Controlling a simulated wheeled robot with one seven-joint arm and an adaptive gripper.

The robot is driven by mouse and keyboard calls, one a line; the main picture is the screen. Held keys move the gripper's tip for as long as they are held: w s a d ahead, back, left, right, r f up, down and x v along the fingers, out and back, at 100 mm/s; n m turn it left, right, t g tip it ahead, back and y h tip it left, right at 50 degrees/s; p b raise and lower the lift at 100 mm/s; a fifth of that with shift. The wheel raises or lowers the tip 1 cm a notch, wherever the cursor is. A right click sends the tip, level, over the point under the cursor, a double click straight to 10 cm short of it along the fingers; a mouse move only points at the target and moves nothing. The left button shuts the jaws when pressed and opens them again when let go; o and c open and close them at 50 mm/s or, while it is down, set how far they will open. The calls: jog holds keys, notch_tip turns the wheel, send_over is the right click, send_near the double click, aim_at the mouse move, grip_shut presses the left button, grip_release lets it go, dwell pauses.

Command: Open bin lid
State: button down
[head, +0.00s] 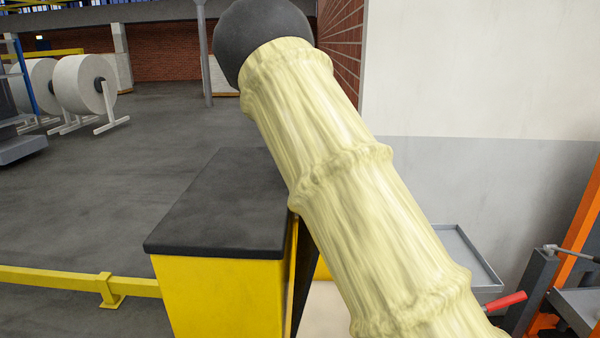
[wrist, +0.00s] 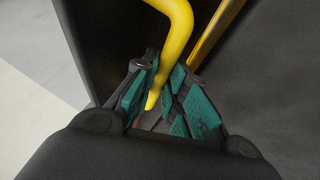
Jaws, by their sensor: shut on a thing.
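The bin (head: 215,300) is a yellow box with a flat dark grey lid (head: 215,220), standing left of my arm in the head view. The lid appears to lie level on the box. My gripper (wrist: 158,85) shows in the wrist view, its teal-padded fingers closed around the lower end of a curved yellow handle (wrist: 178,28). Dark surfaces lie on both sides of the handle, with a yellow edge strip to its right. In the head view my sleeved arm hides my gripper, the handle and the bin's right side.
A yellow floor rail (head: 60,281) runs left of the bin. A grey tray (head: 468,258), a red-handled tool (head: 503,302) and an orange frame (head: 575,245) stand at right by the wall. Large paper rolls (head: 82,83) stand far left. The floor between is open.

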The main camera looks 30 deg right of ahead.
jog(key=shift+s+a+f, duration=0.15)
jog(key=shift+a+f, duration=0.05)
jog(key=shift+f, duration=0.45)
jog(key=c, duration=1.7)
grip_release()
jog(key=shift+o, duration=1.2)
jog(key=shift+w+d+f, duration=0.1)
jog(key=shift+w, duration=0.15)
jog(key=shift+w+d, duration=0.15)
jog(key=shift+w, duration=0.1)
jog(key=shift+s+r, duration=0.25)
jog(key=shift+r, duration=0.2)
jog(key=v, duration=1.1)
jog(key=shift+w+r, duration=0.1)
jog(key=shift+w, duration=0.05)
